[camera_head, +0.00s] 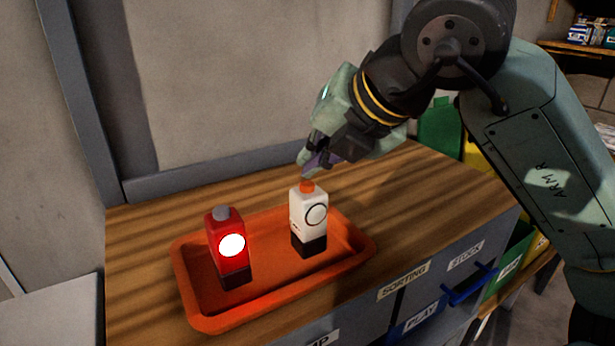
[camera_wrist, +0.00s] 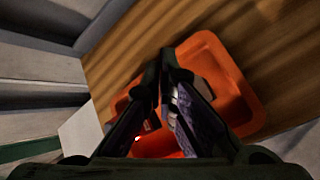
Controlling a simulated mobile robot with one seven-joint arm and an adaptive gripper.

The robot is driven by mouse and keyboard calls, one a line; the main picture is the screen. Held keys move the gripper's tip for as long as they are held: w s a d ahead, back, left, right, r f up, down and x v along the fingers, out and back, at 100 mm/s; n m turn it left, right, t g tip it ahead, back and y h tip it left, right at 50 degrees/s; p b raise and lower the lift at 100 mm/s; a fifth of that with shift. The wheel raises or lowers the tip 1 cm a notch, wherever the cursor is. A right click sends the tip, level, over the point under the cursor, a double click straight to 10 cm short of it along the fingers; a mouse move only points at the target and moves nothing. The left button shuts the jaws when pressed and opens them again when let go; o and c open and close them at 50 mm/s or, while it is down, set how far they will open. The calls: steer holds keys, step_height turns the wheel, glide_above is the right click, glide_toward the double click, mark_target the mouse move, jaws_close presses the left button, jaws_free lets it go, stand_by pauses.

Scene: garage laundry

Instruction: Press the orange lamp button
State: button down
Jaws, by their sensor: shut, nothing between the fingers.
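A white lamp (camera_head: 309,217) with a black base and an orange button (camera_head: 307,187) on top stands upright in the orange tray (camera_head: 193,318). The round face of this white lamp looks unlit. A red lamp (camera_head: 226,253) with a grey button on top stands to its left in the same tray, and its round face glows. My gripper (camera_head: 305,170) is shut and empty, pointing down just above the orange button; I cannot tell whether it touches it. In the wrist view the fingers (camera_wrist: 168,62) hide most of the white lamp. The tray also shows there (camera_wrist: 245,108).
The tray lies on a wooden worktop (camera_head: 140,240) with bare wood around it. A wall panel (camera_head: 250,80) stands behind. Grey labelled drawers (camera_head: 440,280) are below the front edge. Green and yellow bins (camera_head: 440,130) stand to the right behind my arm.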

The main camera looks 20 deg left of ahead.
mark_target(313, 182)
steer(key=shift+r, duration=0.4)
step_height(313, 182, up, 6)
steer(key=p, duration=0.4)
